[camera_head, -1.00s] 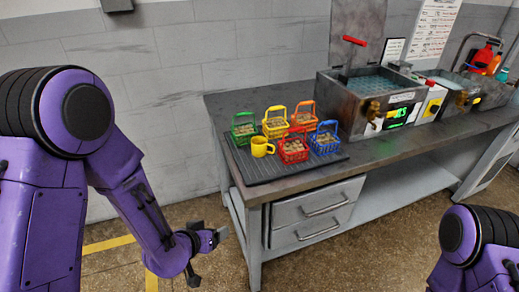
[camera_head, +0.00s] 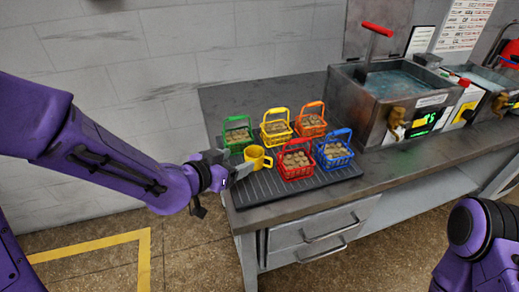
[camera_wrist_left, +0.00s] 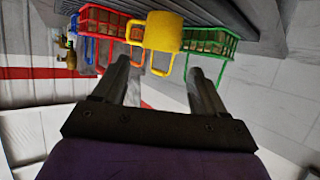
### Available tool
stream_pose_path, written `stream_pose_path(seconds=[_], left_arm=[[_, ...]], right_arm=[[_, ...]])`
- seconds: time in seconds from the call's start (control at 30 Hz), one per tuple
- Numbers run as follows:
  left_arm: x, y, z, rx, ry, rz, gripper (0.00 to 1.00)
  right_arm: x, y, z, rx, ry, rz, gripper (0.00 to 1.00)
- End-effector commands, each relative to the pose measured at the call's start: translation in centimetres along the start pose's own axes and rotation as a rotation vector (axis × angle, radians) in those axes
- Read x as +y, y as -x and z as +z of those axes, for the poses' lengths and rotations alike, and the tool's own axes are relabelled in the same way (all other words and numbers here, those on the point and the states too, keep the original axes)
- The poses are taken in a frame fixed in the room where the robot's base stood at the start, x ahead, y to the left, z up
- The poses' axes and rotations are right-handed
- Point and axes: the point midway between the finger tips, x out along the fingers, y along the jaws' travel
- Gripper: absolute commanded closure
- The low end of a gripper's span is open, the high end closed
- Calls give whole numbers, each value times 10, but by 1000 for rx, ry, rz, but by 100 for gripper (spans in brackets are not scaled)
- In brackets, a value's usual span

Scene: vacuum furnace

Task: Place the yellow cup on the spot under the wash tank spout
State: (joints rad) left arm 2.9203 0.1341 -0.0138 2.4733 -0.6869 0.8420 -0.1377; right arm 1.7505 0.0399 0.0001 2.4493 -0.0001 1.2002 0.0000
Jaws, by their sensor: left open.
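The yellow cup (camera_head: 261,160) stands upright at the left front part of the dark ribbed mat. My left gripper (camera_head: 241,168) is open and empty, just left of the cup. In the left wrist view the cup (camera_wrist_left: 164,31) lies ahead of and between the two fingers of the left gripper (camera_wrist_left: 158,70), apart from them. The wash tank (camera_head: 390,92) stands to the right on the bench, with a brass spout (camera_head: 396,116) on its front. The bench top under the spout looks clear. My right gripper is out of view.
Green (camera_head: 237,138), yellow (camera_head: 276,132), orange (camera_head: 311,125), red (camera_head: 295,163) and blue (camera_head: 334,153) baskets of brown pieces crowd the mat (camera_head: 270,192) around the cup. A second tank stands further right. The bench front between mat and tank is free.

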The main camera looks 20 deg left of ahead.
Motion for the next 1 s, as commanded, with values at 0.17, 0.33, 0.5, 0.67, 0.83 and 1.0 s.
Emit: stream_pose_path(seconds=[0.17, 0.33, 0.5, 0.67, 0.83, 1.0], left_arm=[[0, -34, 1, -3, -1, 1, 28], [-1, -54, -1, -2, 0, 0, 28], [-3, -85, -1, -2, 0, 2, 28], [-3, -99, 0, -1, 2, 1, 28], [-3, -99, 0, 0, 2, 1, 28], [-3, -99, 0, -1, 1, 1, 68]], right_arm=[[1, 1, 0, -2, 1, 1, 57], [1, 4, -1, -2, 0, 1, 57], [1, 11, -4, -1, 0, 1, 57], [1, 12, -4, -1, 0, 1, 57], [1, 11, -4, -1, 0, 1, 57], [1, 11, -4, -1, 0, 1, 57]])
